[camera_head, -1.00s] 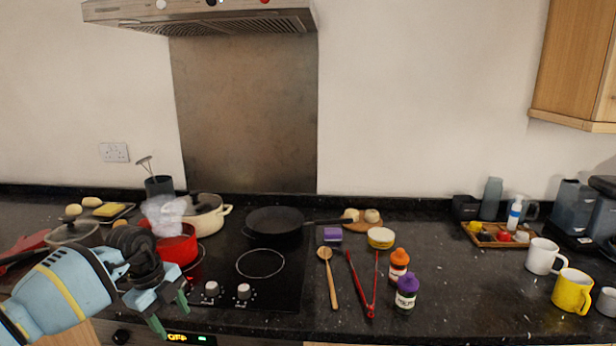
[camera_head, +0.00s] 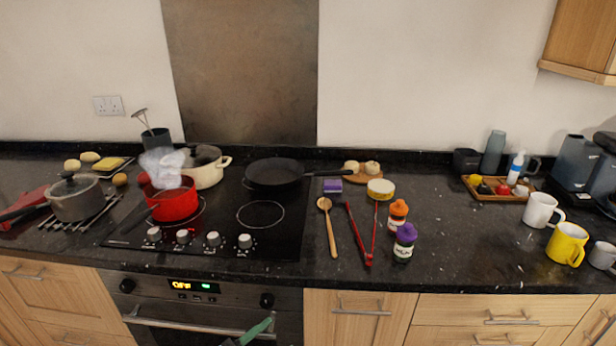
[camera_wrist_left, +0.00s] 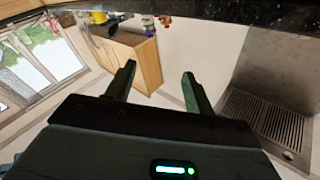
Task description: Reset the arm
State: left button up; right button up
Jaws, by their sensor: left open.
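My left gripper (camera_wrist_left: 161,82) shows in the left wrist view with its two dark green fingers apart and nothing between them. In the head view only a green fingertip and a bit of the left gripper (camera_head: 252,334) show at the bottom edge, in front of the oven door. The rest of my left arm is out of that view. My right gripper is in neither view.
A red pot (camera_head: 172,204) steams on the black hob (camera_head: 235,238), near a cream pot (camera_head: 207,174) and a black frying pan (camera_head: 274,176). The oven handle (camera_head: 195,325) juts out near my gripper. Mugs and bottles stand on the right counter.

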pick_arm(q)
jog(key=s+a+f+n+g+y, duration=0.2)
jog(key=s+a+f+n+y, duration=0.3)
jog(key=s+f, duration=0.4)
jog(key=s+a+f+n+g+y, duration=0.1)
jog(key=s+a+f+n+y, duration=0.5)
jog(key=s, duration=0.6)
notch_tip(320, 180, down, 4)
jog(key=shift+a+r+g+y, duration=0.25)
jog(key=shift+a+g+y, duration=0.15)
jog(key=shift+a+y, duration=0.65)
jog(key=shift+s+a+h, duration=0.1)
jog(key=shift+a+h, duration=0.1)
jog(key=shift+h, duration=0.05)
